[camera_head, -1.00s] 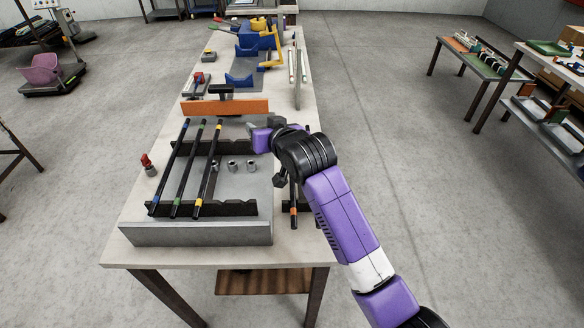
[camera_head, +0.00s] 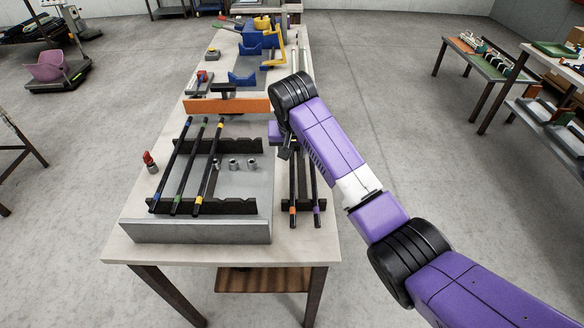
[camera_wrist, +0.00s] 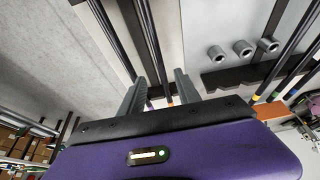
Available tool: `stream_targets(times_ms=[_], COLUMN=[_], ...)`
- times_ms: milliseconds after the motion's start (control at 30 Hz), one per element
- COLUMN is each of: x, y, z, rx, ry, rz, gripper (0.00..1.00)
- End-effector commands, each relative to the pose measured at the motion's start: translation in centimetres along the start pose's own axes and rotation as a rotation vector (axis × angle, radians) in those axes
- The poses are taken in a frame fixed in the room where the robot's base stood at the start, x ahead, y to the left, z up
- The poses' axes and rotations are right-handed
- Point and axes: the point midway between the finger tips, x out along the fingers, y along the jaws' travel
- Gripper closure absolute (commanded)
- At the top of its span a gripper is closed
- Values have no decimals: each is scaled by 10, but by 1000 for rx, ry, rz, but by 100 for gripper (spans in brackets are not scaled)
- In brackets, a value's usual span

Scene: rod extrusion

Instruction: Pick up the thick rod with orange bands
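The rod with orange bands (camera_head: 292,190) is dark and lies lengthwise on the right side of the table, its orange band near the front end. Another dark rod with purple bands (camera_head: 315,190) lies just right of it. My gripper (camera_head: 285,152) is over the far part of these rods, mostly hidden by my wrist in the head view. In the wrist view, my gripper (camera_wrist: 160,85) is open, its two grey fingers apart. The orange-banded rod (camera_wrist: 157,45) runs between the fingers there. The other rod (camera_wrist: 112,40) passes close to the left finger. I cannot tell whether either finger touches a rod.
A grey plate with black notched racks (camera_head: 235,207) holds three dark rods with blue, green and yellow bands (camera_head: 208,165). Several small metal cylinders (camera_head: 234,164) stand right of them. An orange bar (camera_head: 228,106) lies behind.

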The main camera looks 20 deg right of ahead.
Motion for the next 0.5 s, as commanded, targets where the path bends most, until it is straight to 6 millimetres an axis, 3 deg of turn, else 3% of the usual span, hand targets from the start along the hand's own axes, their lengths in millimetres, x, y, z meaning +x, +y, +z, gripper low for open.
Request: stream_targets(times_ms=[300,500], x=[40,54], y=[0,-1], z=[10,10], rx=[0,-1], ry=[-1,3], rz=[1,-1], gripper=[61,61])
